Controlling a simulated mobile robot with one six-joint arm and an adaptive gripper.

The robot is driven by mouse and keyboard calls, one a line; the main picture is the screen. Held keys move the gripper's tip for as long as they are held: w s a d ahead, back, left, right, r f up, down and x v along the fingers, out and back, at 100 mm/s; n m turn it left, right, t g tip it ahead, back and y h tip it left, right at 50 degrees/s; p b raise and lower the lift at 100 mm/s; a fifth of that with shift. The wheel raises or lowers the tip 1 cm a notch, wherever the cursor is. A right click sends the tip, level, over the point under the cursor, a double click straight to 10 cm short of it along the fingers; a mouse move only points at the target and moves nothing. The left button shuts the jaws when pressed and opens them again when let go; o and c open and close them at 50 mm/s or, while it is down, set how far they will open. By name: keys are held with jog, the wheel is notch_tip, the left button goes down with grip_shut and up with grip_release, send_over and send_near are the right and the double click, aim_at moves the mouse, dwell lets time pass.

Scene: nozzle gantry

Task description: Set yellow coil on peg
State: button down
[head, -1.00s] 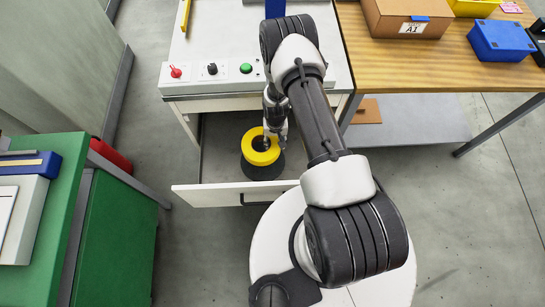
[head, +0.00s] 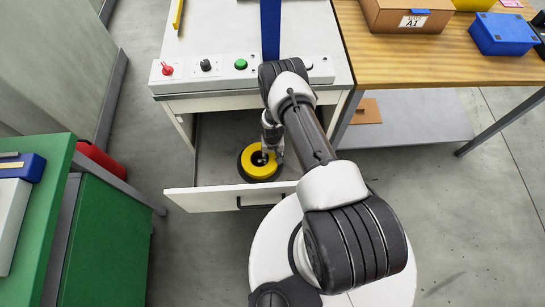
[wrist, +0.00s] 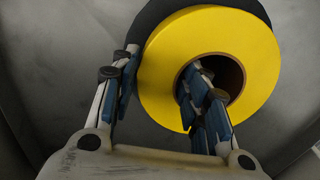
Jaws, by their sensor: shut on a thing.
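The yellow coil (head: 250,166) is a thick ring over a black round thing (head: 241,172) inside the open drawer (head: 222,199). In the wrist view the yellow coil (wrist: 255,55) fills the upper middle, with the black round thing (wrist: 150,18) showing behind its upper left rim. My gripper (wrist: 160,95) is shut on the coil's wall: one finger is in the hole, the other against the outer left side. I cannot tell whether the coil touches the black thing. No peg can be made out.
A wooden table (head: 440,65) stands right, a green bench (head: 105,230) left.

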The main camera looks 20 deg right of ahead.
jog(key=c, duration=0.9)
grip_release()
jog(key=shift+c, duration=0.2)
notch_tip(320, 180, up, 12)
jog(key=p, duration=0.4)
jog(key=shift+s, duration=0.1)
